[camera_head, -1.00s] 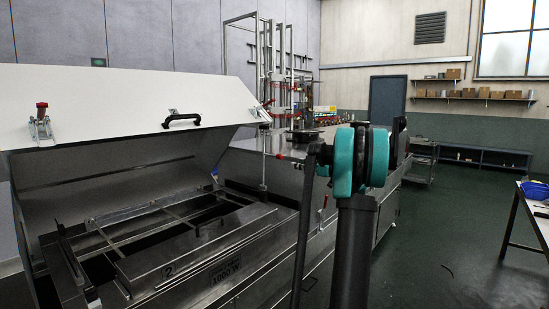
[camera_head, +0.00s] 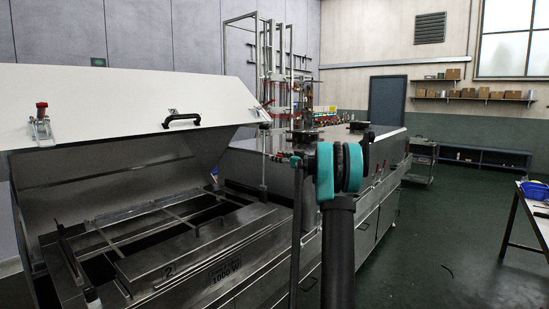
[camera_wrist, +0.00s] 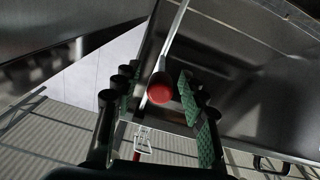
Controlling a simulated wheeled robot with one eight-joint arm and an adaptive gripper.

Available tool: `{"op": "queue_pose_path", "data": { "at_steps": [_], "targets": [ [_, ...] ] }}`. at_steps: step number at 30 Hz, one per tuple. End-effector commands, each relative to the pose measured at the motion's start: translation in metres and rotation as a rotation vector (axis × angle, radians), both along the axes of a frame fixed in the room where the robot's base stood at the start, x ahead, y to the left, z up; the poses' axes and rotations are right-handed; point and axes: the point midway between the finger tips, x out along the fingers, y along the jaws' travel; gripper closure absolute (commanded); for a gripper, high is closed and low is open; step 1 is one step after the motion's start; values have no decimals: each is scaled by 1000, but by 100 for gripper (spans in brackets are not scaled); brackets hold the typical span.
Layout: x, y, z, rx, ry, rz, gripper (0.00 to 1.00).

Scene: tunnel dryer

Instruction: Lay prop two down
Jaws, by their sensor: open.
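In the wrist view, a pale metal rod (camera_wrist: 175,35) with a round red knob (camera_wrist: 160,91) at its near end runs up and away; it looks like the prop, though no number shows on it. My gripper (camera_wrist: 158,84) is open, with its green-padded fingers on either side of the knob. I cannot tell whether a finger touches it. My arm hides most of the gripper there.
A black lid handle (camera_head: 182,121) and a red-tipped latch (camera_head: 41,125) are on the raised lid. The dryer's further sections (camera_head: 350,139) extend behind my arm. A table (camera_head: 530,218) stands at the right edge. Green floor (camera_head: 450,250) between is mostly clear.

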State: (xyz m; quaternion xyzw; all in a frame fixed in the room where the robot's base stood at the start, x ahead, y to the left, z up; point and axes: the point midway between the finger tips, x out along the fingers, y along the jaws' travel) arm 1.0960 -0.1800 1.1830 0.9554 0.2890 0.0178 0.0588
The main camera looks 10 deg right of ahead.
Motion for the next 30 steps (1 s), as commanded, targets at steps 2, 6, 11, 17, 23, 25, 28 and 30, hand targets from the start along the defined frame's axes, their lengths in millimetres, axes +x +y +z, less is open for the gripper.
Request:
{"op": "queue_pose_path", "data": {
  "at_steps": [2, 6, 11, 17, 23, 25, 28, 30],
  "targets": [
    [9, 6, 0, 0, 0, 1, 58],
    [18, 12, 0, 0, 0, 1, 58],
    [22, 14, 0, 0, 0, 0, 58],
    [22, 14, 0, 0, 0, 0, 58],
    [22, 14, 0, 0, 0, 0, 83],
    [22, 14, 0, 0, 0, 0, 91],
    [22, 14, 0, 0, 0, 0, 100],
    [22, 14, 0, 0, 0, 0, 100]
  ]
}}
